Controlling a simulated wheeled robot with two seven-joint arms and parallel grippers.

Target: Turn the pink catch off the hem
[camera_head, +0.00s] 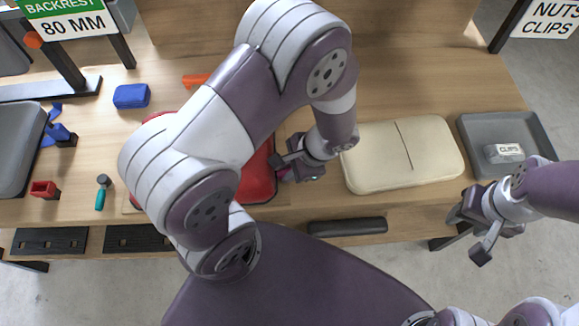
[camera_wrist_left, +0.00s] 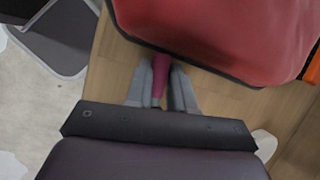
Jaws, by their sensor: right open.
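The pink catch (camera_wrist_left: 160,72) stands at the lower edge of the red cover in the left wrist view. My left gripper (camera_wrist_left: 160,82) has a finger on each side of it and appears shut on it. My left arm hides much of the red cover. My right gripper (camera_head: 476,236) is open and empty off the table's front right.
A cream pad (camera_head: 385,160) lies right of my left gripper. A blue block (camera_head: 131,96), a teal-handled tool (camera_head: 100,199) and a red part (camera_head: 44,189) lie at left. A dark bar (camera_head: 347,227) is at the table front.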

